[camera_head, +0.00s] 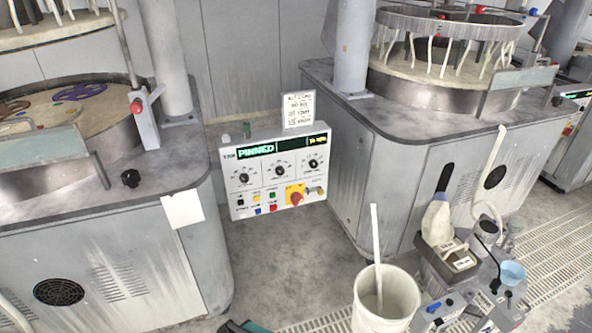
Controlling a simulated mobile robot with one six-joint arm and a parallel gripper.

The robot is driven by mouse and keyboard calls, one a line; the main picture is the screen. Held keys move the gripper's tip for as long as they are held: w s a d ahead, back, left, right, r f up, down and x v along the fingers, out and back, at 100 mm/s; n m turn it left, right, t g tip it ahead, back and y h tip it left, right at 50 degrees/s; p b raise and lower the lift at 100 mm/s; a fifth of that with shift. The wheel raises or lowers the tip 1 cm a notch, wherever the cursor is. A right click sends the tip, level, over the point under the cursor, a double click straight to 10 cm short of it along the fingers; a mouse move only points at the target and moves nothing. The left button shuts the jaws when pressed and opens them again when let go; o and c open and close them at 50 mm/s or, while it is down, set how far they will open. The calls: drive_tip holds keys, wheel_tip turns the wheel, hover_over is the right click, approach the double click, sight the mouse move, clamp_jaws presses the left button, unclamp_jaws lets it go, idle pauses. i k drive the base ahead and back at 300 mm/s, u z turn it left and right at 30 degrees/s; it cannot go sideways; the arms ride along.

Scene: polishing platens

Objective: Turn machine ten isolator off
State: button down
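A white control panel (240,178) stands between two grey polishing machines and faces me. Near its lower right is a red rotary switch on a yellow plate (294,195), which looks like an isolator; its handle position is too small to read. Three black dials sit in a row above it, and several small coloured buttons are to its left. A lit green display (255,149) reads "PINNED". Small lettering left of the display is too blurred to tell a machine number. My gripper is not in view.
A handwritten card (299,110) stands above the panel. A white bucket (385,303) with a stick is in front, right of the panel. Bottles and cups crowd the lower right. Grey floor (265,245) is open before the panel. Another panel (573,115) shows at far right.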

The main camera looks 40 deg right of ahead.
sight(296, 197)
drive_tip(key=z, duration=1)
drive_tip(key=k, duration=0.9)
drive_tip(key=i, duration=0.65)
drive_tip(key=z, duration=0.05)
